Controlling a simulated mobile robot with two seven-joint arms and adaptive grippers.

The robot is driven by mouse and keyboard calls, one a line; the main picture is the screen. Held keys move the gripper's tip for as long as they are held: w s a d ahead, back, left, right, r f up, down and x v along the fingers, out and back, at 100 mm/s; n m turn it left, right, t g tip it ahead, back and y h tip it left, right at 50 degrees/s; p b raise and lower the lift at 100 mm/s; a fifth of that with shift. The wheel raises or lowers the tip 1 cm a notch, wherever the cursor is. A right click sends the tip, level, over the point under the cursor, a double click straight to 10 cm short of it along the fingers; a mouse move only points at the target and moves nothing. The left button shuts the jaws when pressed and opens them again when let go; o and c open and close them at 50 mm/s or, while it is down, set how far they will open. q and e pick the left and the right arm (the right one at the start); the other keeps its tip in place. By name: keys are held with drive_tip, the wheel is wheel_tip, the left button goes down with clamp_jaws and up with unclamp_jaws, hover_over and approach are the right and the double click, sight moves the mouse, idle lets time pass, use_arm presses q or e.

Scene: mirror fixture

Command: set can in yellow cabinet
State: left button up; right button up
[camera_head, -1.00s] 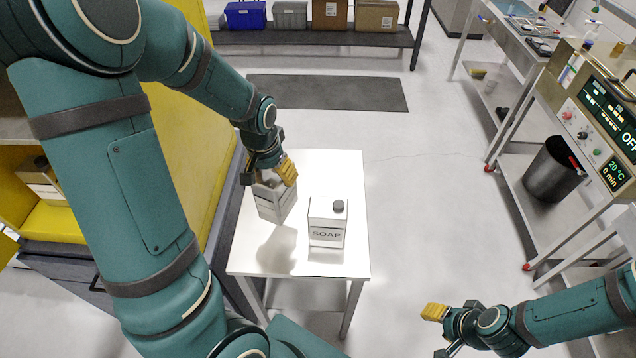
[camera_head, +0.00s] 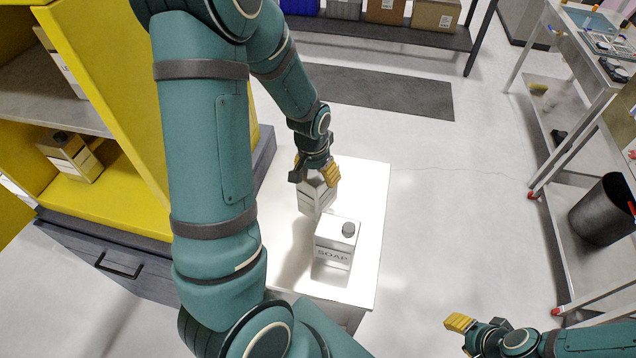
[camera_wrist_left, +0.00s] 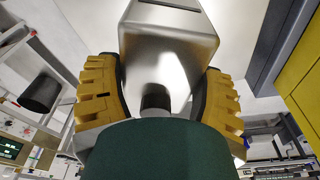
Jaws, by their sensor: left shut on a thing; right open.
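My left gripper (camera_head: 317,173) is shut on a white-grey square can (camera_head: 312,199) above the white table. In the left wrist view the can (camera_wrist_left: 172,45) sits between the yellow fingers, its dark cap toward my palm. A second white can marked SOAP (camera_head: 335,243) with a grey cap stands upright on the table, just in front of the held one. The yellow cabinet (camera_head: 127,75) stands open at the left, with a grey shelf and a yellow floor. My right gripper (camera_head: 460,323) is open and empty at the bottom right.
A can (camera_head: 71,156) stands inside the cabinet's lower compartment; another shows on the shelf above. The white table (camera_head: 366,210) is beside the cabinet. A black bin (camera_head: 603,210) and a metal bench are at the right. My left arm hides part of the cabinet.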

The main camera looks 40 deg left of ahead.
use_arm(q)
drive_tip(key=shift+f, duration=1.85)
drive_tip(key=shift+f+b, duration=0.1)
drive_tip(key=shift+b, duration=0.3)
drive_tip(key=o, duration=1.3)
drive_tip(key=shift+c, duration=0.2)
